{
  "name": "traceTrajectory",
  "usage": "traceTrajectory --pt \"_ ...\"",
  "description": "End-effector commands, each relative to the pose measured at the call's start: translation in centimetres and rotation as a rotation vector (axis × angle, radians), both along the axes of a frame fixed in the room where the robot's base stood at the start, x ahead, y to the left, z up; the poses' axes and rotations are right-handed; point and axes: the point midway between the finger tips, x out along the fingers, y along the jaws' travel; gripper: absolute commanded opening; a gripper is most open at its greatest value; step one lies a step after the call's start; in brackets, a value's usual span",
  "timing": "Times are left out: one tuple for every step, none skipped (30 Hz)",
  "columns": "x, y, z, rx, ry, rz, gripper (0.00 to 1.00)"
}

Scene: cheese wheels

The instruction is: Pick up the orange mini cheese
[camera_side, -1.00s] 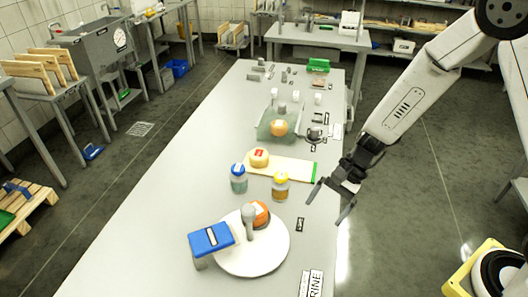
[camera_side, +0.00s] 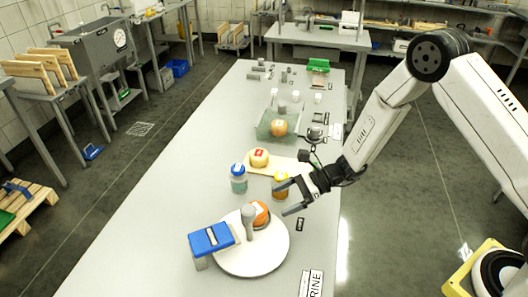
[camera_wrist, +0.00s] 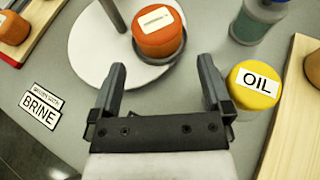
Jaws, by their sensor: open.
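An orange cheese with a white label (camera_side: 262,212) sits at the right part of the round white board (camera_side: 272,258), partly behind a grey post (camera_side: 250,226) in the side view. It also shows at the top centre of the wrist view (camera_wrist: 160,42), just beyond my fingertips. My gripper (camera_side: 281,201) is open and empty, to the right of this cheese in the side view and apart from it. In the wrist view, the open jaws (camera_wrist: 162,68) point toward the cheese. Another orange cheese (camera_side: 278,129) sits in a clear tray farther back.
The yellow-lidded OIL jar (camera_wrist: 254,84) is close beside my right finger in the wrist view. A blue-lidded jar (camera_side: 238,178) stands behind. A red-labelled cheese (camera_side: 259,156) lies on a wooden board. A blue-topped block (camera_side: 211,238) stands by the white board.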

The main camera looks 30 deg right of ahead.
Motion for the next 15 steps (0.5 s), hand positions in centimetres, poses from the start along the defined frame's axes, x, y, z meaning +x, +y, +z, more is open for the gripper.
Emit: traceTrajectory --pt "0.1 0.4 -0.2 0.0 0.001 0.002 1.0" --pt "0.1 0.7 -0.3 0.0 0.001 0.002 1.0" --pt "0.2 1.0 -0.4 0.0 0.0 0.003 1.0" --pt "0.3 1.2 -0.5 0.0 0.0 0.003 1.0" --pt "0.3 1.4 -0.6 0.0 -0.001 0.004 1.0" --pt "0.4 1.6 -0.6 0.0 0.0 0.002 1.0" --pt "0.4 1.7 -0.7 0.0 -0.001 0.001 1.0" --pt "0.5 1.8 -0.7 0.0 -0.001 0.001 1.0" --pt "0.5 1.8 -0.7 0.0 0.0 0.001 1.0" --pt "0.5 1.8 -0.8 0.0 0.0 0.0 1.0" --pt "0.5 1.8 -0.7 -0.001 0.0 0.0 1.0" --pt "0.5 1.8 -0.8 -0.001 -0.001 0.0 1.0" --pt "0.5 1.9 -0.8 -0.001 0.0 0.001 1.0" --pt "0.5 1.9 -0.8 -0.001 0.0 0.001 1.0" --pt "0.5 2.1 -0.9 -0.001 0.0 0.002 1.0"
